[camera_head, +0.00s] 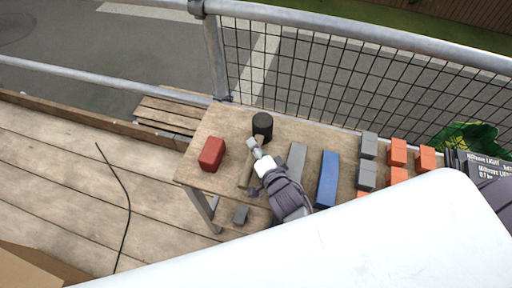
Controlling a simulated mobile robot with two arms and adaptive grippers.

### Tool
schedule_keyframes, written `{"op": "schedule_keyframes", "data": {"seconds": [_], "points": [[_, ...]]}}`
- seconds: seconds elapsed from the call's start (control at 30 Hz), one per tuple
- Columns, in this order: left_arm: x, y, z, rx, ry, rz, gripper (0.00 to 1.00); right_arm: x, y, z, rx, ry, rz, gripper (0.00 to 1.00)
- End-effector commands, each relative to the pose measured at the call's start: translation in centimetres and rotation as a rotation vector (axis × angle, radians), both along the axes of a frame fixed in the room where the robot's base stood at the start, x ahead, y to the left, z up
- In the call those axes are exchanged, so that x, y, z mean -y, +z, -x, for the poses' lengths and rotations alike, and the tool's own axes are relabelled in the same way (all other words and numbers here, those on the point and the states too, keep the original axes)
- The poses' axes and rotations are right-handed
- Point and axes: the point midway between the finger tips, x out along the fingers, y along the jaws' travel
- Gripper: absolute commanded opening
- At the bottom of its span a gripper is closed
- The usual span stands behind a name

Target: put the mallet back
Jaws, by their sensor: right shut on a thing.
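The mallet has a black head (263,123) and what looks like a wooden handle (246,174) running toward the front of the wooden table (228,126). My right gripper (254,147) comes in from the lower right, and its fingers are shut on the mallet at the handle, just below the head. The gripper hides part of the handle. I cannot tell whether the mallet touches the table or is slightly above it. My left gripper is not in view.
A red block (212,154) is at the table's left end. A grey bar (296,158) and a blue bar (328,178) lie right of the gripper. Grey blocks (368,145) and orange blocks (397,152) stand farther right. A mesh railing (300,85) runs behind.

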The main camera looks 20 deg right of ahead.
Motion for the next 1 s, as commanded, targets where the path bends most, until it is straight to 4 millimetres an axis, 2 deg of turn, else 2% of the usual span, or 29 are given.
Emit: {"op": "schedule_keyframes", "data": {"seconds": [0.37,0.4,0.5,0.87,1.0], "points": [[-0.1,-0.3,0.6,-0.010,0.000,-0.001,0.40,0.0,-0.1,-0.1,0.009,0.000,-0.001,0.00],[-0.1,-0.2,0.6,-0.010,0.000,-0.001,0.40,0.0,-0.2,0.0,0.002,-0.001,-0.001,0.34],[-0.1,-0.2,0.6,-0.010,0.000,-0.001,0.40,0.0,-0.2,0.0,0.001,-0.001,-0.001,0.51],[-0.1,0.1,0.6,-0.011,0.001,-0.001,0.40,0.0,0.2,0.0,0.002,0.000,0.001,0.53],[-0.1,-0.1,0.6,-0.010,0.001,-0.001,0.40,0.1,0.4,1.7,-0.001,-0.001,-0.001,0.53]]}}
